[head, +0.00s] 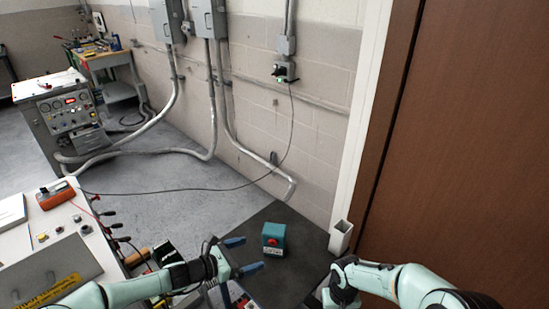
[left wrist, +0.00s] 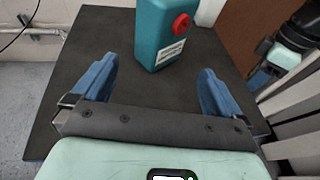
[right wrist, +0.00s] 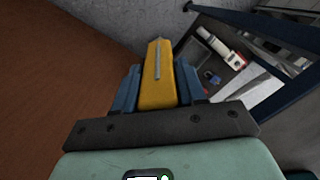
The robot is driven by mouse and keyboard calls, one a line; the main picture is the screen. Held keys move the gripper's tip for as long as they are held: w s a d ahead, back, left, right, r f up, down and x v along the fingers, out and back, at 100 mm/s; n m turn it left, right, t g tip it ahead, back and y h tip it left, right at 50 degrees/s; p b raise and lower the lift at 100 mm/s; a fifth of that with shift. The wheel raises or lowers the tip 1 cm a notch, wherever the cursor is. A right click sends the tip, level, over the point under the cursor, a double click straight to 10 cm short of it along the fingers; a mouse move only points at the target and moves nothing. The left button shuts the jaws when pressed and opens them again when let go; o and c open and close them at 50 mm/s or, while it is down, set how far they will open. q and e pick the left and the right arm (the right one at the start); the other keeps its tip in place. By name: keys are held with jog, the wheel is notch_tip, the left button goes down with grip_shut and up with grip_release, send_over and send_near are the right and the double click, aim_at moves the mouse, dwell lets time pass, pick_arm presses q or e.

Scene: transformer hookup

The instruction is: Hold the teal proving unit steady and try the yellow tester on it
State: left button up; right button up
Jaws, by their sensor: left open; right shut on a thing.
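The teal proving unit (head: 274,238) stands upright on a dark mat, with a red knob on its face. It also shows in the left wrist view (left wrist: 165,35), just beyond my left fingertips. My left gripper (head: 243,255) is open, its blue fingers spread toward the unit without touching it. The left gripper also shows in its own wrist view (left wrist: 153,85). My right gripper (right wrist: 158,90) is shut on the yellow tester (right wrist: 158,75), seen in the right wrist view. The tester is hidden in the head view, where the right arm stands at the right of the mat.
The dark mat (head: 300,265) has bare room around the unit. A pale square post (head: 340,236) stands at its right edge, near a brown door (head: 460,130). A bench with an orange meter (head: 56,195) and leads is on the left.

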aim_at(266, 248)
pick_arm(q)
jog(key=shift+x, duration=4.7)
jog(key=shift+c, duration=0.3)
jog(key=c, duration=0.4)
